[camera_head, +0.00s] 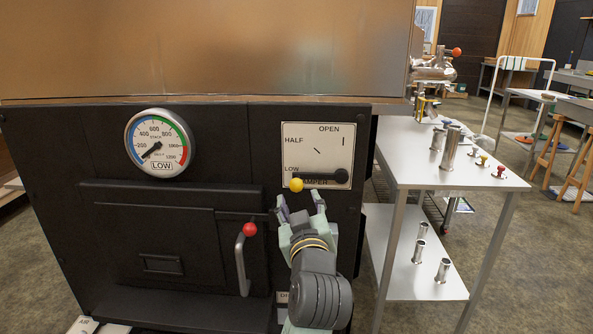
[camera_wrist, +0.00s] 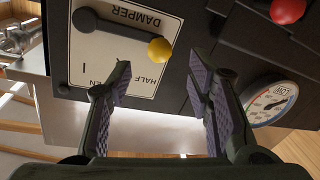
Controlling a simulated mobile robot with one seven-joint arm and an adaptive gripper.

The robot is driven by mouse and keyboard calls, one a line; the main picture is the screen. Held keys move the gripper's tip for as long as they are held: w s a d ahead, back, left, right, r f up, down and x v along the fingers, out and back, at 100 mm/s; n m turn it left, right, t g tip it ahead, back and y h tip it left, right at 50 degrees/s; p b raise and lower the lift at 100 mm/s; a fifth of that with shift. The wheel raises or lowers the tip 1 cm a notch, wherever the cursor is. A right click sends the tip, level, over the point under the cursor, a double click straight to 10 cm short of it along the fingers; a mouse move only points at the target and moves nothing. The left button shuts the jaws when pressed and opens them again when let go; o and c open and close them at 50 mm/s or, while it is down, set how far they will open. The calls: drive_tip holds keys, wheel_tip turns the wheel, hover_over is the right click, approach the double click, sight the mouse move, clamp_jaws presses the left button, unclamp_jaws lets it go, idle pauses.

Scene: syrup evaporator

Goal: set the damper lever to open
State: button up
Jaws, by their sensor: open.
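The damper lever is a black bar with a yellow knob (camera_head: 296,185) on a white plate (camera_head: 330,140) marked OPEN, HALF, LOW and DAMPER. It pivots at its right end, and the knob points left, just below the LOW mark. My gripper (camera_head: 302,205) is open just below the knob in the head view. In the wrist view, the picture is upside down. There the yellow knob (camera_wrist: 160,49) shows beyond and between the spread fingers (camera_wrist: 163,85), apart from them. Nothing is between the fingertips.
A round stack gauge (camera_head: 159,143), marked LOW, is at the upper left of the black front. A red-knobbed door handle (camera_head: 243,260) is left of my gripper. A white table (camera_head: 455,160) with metal cylinders stands right. The space before the plate is clear.

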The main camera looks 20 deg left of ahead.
sight(297, 188)
drive_tip(key=x, duration=0.8)
drive_tip(key=shift+w+p, duration=0.1)
drive_tip(key=shift+p, duration=0.25)
clamp_jaws()
idle(0.4)
